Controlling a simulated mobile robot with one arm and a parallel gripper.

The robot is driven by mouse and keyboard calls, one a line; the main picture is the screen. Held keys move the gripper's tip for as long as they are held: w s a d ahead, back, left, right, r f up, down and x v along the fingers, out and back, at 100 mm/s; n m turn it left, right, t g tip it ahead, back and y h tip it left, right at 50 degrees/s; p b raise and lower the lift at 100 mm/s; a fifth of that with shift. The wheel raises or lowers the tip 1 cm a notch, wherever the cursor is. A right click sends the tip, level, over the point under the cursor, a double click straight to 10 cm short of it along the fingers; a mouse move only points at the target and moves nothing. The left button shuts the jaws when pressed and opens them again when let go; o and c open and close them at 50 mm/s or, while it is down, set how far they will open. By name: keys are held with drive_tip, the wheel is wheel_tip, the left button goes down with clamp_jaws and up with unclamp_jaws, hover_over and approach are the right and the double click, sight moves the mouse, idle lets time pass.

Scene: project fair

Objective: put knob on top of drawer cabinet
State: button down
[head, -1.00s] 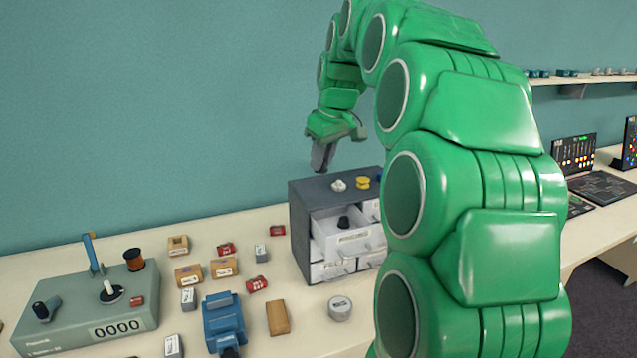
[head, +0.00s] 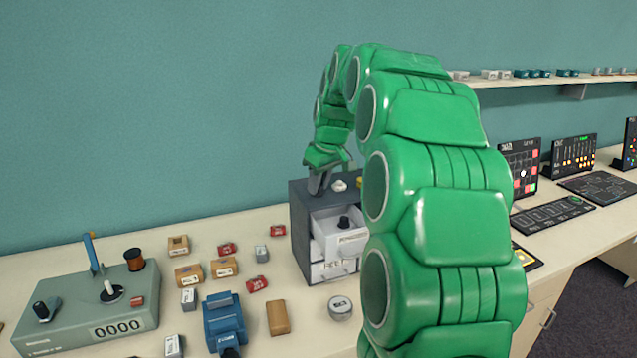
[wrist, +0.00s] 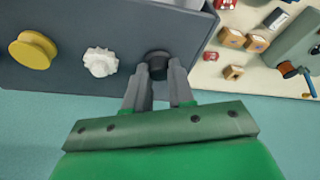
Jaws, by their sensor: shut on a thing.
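The drawer cabinet (head: 302,235) is dark grey with light drawers and stands on the bench in the head view. Its dark top (wrist: 115,25) fills the upper left of the wrist view. My gripper (wrist: 158,75) is at the top's edge, its fingers shut on a black knob (wrist: 158,62). The knob is low at the cabinet top; whether it touches is hard to tell. Another black knob (head: 344,222) stands in the open upper drawer (head: 335,238).
A white knob (wrist: 101,62) and a yellow one (wrist: 33,50) stand on the cabinet top in a row beside my gripper. Small boxes, a blue device (head: 223,320) and a grey console (head: 95,310) cover the bench to the left. The wall is close behind.

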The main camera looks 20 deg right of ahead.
drive_tip(key=shift+f, duration=0.1)
drive_tip(key=c, duration=1)
unclamp_jaws()
drive_tip(key=shift+o, duration=0.2)
drive_tip(key=v, duration=1.2)
